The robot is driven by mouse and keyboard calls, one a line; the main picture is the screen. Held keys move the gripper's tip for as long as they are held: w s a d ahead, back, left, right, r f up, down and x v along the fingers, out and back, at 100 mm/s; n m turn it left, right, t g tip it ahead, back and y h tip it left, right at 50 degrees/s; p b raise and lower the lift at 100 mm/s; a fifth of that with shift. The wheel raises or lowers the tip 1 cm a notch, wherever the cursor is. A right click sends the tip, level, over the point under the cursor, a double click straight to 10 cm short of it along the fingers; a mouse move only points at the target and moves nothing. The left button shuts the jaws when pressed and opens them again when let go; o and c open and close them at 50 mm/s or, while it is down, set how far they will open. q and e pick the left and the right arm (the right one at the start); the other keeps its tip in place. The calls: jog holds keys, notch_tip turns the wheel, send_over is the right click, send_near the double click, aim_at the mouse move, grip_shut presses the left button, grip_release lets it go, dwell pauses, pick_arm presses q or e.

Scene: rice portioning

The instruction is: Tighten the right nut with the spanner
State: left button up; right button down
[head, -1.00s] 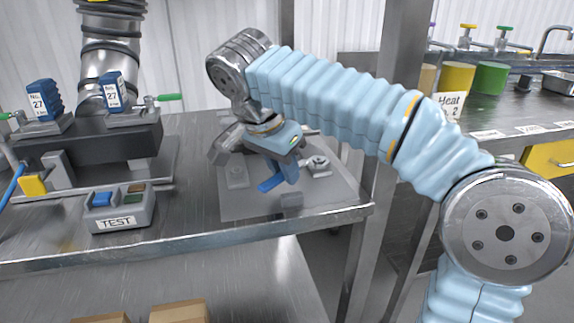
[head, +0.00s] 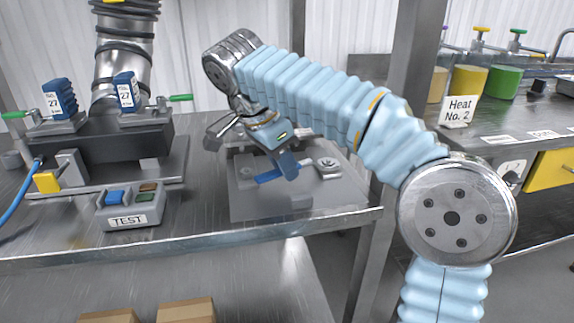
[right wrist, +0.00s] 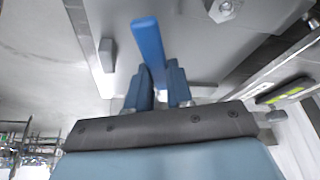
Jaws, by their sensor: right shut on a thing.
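My right gripper (head: 284,163) is shut on the blue spanner (head: 268,177) above the grey metal plate (head: 265,209) on the bench. In the right wrist view the blue handle (right wrist: 148,42) sticks out between the two blue fingers (right wrist: 160,88). The spanner's jaw end is hidden. The right nut (head: 327,164) sits on its mount at the plate's right side, to the right of the gripper. A nut also shows at the top edge of the right wrist view (right wrist: 224,8), apart from the spanner handle. My left gripper is not in view.
A TEST button box (head: 129,208) and a dark fixture (head: 110,142) with green-handled clamps stand on the left. Paint pots (head: 492,82) stand on another bench.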

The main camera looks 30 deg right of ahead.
jog(key=shift+w, duration=0.15)
jog(key=shift+w+m+g, duration=0.4)
jog(key=shift+w+m, duration=0.4)
jog(key=shift+m, duration=0.1)
jog(key=shift+w, duration=0.1)
jog(key=shift+w+m+g, duration=0.3)
jog(key=shift+w+m, duration=0.5)
jog(key=shift+m, duration=0.1)
jog(key=shift+s+f+n+b, duration=0.15)
jog(key=shift+s+n+b, duration=0.45)
jog(key=shift+s+b, duration=0.15)
jog(key=shift+s+n+t+b, duration=0.7)
jog(key=shift+s+n+b, duration=0.15)
jog(key=shift+s+n, duration=0.3)
